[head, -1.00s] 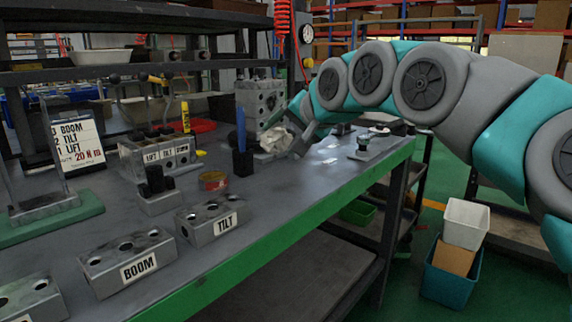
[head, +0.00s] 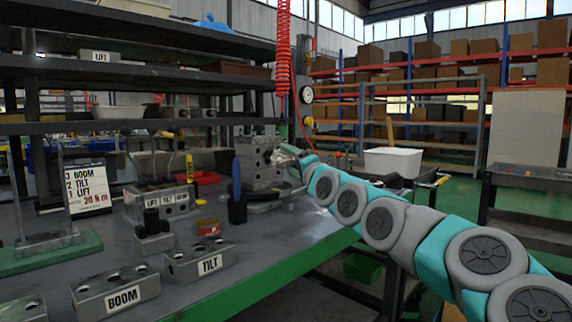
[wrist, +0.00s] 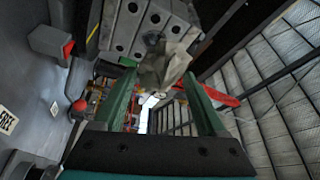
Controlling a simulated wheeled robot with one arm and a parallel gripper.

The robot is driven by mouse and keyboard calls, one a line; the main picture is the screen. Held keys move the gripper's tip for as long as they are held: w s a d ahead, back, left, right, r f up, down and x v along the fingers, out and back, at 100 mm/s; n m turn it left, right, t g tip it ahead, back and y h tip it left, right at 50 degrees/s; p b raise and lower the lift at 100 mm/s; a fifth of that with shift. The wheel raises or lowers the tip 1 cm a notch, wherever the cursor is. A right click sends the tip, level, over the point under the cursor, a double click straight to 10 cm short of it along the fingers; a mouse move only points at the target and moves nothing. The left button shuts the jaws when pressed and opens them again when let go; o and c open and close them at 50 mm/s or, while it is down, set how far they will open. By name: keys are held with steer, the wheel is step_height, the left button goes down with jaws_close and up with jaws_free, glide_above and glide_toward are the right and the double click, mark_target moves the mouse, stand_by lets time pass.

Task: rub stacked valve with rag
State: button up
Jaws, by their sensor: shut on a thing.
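The stacked valve (head: 256,165) is a tall pile of grey metal blocks with round ports, standing at the back right of the bench. It fills the top of the wrist view (wrist: 140,28). My gripper (head: 290,154) is at the upper right side of the stack. In the wrist view its green fingers (wrist: 162,78) are shut on a crumpled grey-beige rag (wrist: 168,66). The rag overlaps the face of the stack there; I cannot tell whether it touches. In the head view the rag is small and partly hidden by the gripper.
A dark holder with a blue handle (head: 237,205) stands just left of the stack. A red-yellow tin (head: 207,227), the TILT block (head: 199,261) and the BOOM block (head: 116,294) sit nearer. A torque sign (head: 87,190) stands left. Dark shelves (head: 150,60) rise behind.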

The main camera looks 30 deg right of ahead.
mark_target(266, 154)
steer(key=shift+w+a+p, duration=0.3)
steer(key=shift+w+p, duration=0.15)
steer(key=shift+w, duration=0.4)
steer(key=shift+w+a+p, duration=0.35)
steer(key=shift+w+p, duration=0.05)
steer(key=shift+w, duration=0.4)
steer(key=shift+w+a+p, duration=0.3)
steer(key=shift+w+p, duration=0.15)
steer(key=shift+w, duration=0.4)
steer(key=shift+w+a+p, duration=0.3)
steer(key=shift+w+p, duration=0.25)
steer(key=shift+w, duration=0.25)
